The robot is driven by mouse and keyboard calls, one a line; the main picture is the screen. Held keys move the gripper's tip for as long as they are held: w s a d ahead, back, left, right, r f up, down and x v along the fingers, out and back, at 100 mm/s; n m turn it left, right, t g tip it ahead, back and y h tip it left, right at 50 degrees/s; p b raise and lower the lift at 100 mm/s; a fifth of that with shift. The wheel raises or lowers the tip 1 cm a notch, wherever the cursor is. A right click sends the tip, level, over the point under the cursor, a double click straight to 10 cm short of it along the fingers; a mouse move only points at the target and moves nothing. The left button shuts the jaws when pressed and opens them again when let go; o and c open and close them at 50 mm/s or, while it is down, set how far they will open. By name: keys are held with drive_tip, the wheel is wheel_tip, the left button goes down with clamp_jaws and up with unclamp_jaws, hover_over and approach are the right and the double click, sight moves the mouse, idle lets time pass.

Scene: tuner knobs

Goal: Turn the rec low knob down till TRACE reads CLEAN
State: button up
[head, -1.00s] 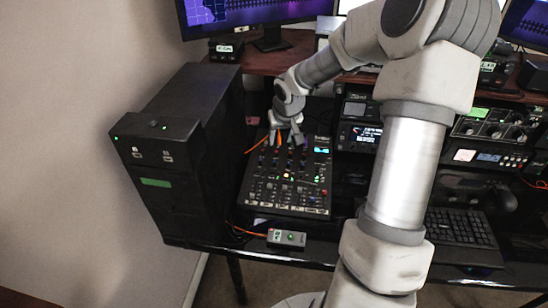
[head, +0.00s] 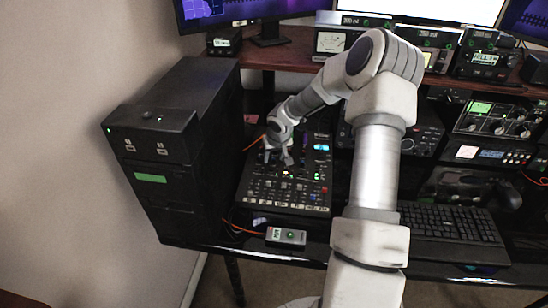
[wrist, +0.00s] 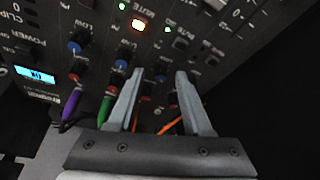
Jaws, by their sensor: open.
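The black mixer (head: 262,205) lies on the desk with rows of small knobs. My gripper (head: 276,163) is over its upper left part. In the wrist view my gripper (wrist: 160,78) is open, its two fingers apart over the knob rows. A dark knob (wrist: 173,98) shows between the fingers, partly hidden. A blue-capped knob (wrist: 121,65) is just left of the left finger, and another blue-capped knob (wrist: 75,45) is farther left. I cannot read which is rec low. A small display (head: 484,59) at the upper right seems to read "HILLY"; its TRACE label is not legible.
A black tower (head: 185,150) stands left of the mixer. A small grey box (head: 286,236) with a green light lies at the desk's front edge. A keyboard (head: 450,230) is to the right. Purple and green plugs (wrist: 104,107) and orange cables stand at the mixer's back edge.

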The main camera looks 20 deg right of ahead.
clamp_jaws()
drive_tip(key=shift+r+p, duration=0.1)
drive_tip(key=shift+p, duration=0.25)
drive_tip(key=shift+r+n+p, duration=0.15)
drive_tip(key=shift+n+p, duration=0.45)
drive_tip(key=shift+p, duration=0.15)
drive_tip(key=n+y+p, duration=0.1)
drive_tip(key=n+p, duration=0.1)
drive_tip(key=p, duration=0.1)
drive_tip(key=shift+d+r, duration=0.1)
drive_tip(key=shift+r, duration=0.05)
drive_tip(key=n+p, duration=0.2)
drive_tip(key=p, duration=0.1)
drive_tip(key=shift+n+y, duration=0.3)
drive_tip(key=shift+w+f+n+g+y+p, duration=0.1)
drive_tip(key=shift+f+n+g+y+p, duration=0.25)
drive_tip(key=shift+n, duration=0.35)
drive_tip(key=shift+n+g+y+p, duration=0.15)
drive_tip(key=shift+n+p, duration=0.3)
drive_tip(key=shift+n, duration=0.25)
